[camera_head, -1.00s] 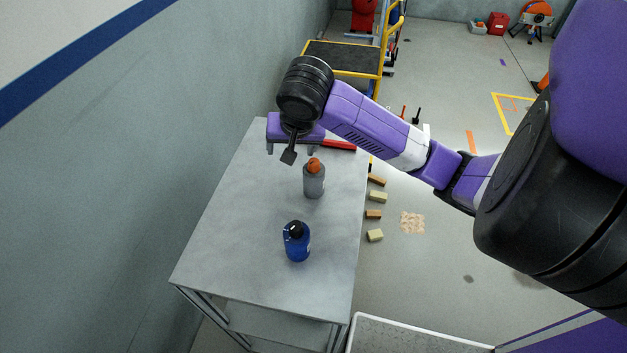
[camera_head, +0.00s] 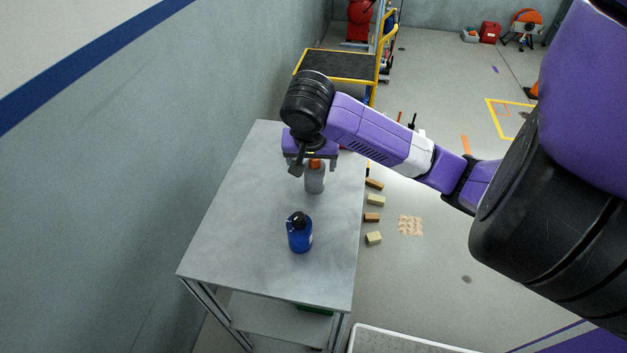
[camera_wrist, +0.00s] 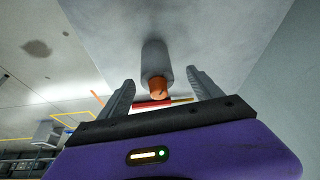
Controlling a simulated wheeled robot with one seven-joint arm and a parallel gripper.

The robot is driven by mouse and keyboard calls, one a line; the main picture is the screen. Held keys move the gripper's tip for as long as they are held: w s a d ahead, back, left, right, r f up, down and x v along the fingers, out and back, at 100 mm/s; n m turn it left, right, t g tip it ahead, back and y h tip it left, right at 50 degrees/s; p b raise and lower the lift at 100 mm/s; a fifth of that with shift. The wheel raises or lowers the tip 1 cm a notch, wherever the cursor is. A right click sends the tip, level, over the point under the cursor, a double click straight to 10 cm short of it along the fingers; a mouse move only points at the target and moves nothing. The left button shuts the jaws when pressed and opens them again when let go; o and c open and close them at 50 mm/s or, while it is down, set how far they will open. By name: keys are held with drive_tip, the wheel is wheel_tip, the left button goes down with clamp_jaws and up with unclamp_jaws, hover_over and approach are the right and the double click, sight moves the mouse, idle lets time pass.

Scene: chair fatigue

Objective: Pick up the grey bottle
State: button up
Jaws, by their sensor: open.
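The grey bottle (camera_head: 315,181) with an orange cap stands upright on the grey table (camera_head: 230,240) in the head view. My gripper (camera_head: 314,170) is at its top, partly covering the cap. In the wrist view the grey bottle (camera_wrist: 155,60) and its orange cap lie between the two spread fingers of my gripper (camera_wrist: 160,92), with a gap on each side. The gripper is open and holds nothing.
A blue bottle (camera_head: 300,233) with a black cap stands on the table nearer the front. Something red (camera_wrist: 178,102) shows behind the cap in the wrist view. Wooden blocks (camera_head: 375,200) lie on the floor to the right. A wall (camera_head: 130,150) runs along the left.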

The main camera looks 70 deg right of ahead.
drive_tip(key=x, duration=0.5)
drive_tip(key=p+x, duration=0.1)
drive_tip(key=x, duration=0.1)
drive_tip(key=shift+s+d+f, duration=0.1)
drive_tip(key=shift+s+f, duration=0.15)
drive_tip(key=shift+s, duration=0.05)
drive_tip(key=shift+c, duration=0.2)
clamp_jaws()
